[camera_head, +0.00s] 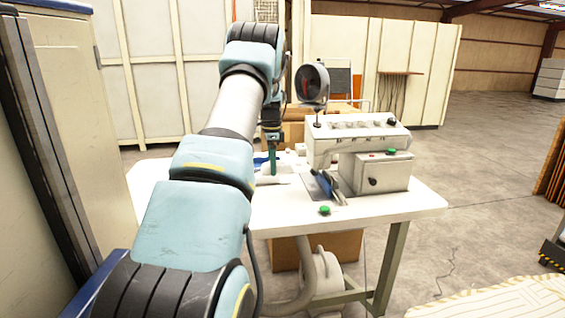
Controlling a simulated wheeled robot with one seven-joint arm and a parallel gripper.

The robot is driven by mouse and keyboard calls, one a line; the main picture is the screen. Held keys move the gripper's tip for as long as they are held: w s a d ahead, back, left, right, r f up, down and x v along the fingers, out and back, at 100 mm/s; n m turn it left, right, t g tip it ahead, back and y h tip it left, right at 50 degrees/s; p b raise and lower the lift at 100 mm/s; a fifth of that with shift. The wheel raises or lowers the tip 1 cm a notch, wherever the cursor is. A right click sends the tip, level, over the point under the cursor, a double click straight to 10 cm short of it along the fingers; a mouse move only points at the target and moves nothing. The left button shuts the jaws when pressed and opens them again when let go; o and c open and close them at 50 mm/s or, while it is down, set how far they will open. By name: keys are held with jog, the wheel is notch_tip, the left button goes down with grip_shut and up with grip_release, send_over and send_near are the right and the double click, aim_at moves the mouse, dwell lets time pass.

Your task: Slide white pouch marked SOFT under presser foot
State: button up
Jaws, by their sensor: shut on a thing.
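My gripper (273,163) points down over the white table, left of the white sewing machine (352,135). Its green fingers are shut on a small white thing (271,180), which seems to be the pouch. I cannot read a SOFT mark on it. The thing is close to the tabletop; whether it touches is unclear. A dark plate with blue parts (326,187) sits at the front left of the machine's body. The presser foot is too small to make out.
The white table (400,203) has bare room at its front and right. A green button (324,210) is near its front edge. A round dark fan-like thing (312,84) stands behind the machine. A cardboard box (345,248) is under the table. My arm hides the table's left part.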

aim_at(284, 161)
jog(key=shift+f+b, duration=2.35)
jog(key=shift+f, duration=1.25)
jog(key=shift+w+d+p, duration=0.2)
jog(key=shift+d+p, duration=0.05)
jog(key=shift+d, duration=0.8)
jog(key=shift+w+d+p, duration=0.25)
jog(key=shift+d+p, duration=0.05)
jog(key=shift+d, duration=0.7)
jog(key=shift+w+d+p, duration=0.2)
jog(key=shift+d+p, duration=0.05)
jog(key=shift+d, duration=0.8)
jog(key=shift+f, duration=0.1)
jog(key=shift+f, duration=0.2)
jog(key=o, duration=1.3)
jog(key=shift+s+a+r+p, duration=0.1)
jog(key=shift+a+r+p, duration=0.25)
jog(key=shift+r+p, duration=0.45)
jog(key=shift+s+a+r+p, duration=0.1)
jog(key=shift+a+r+p, duration=0.25)
jog(key=shift+r, duration=0.85)
jog(key=shift+a+r+p, duration=0.3)
jog(key=shift+r+p, duration=0.3)
jog(key=shift+r, duration=0.4)
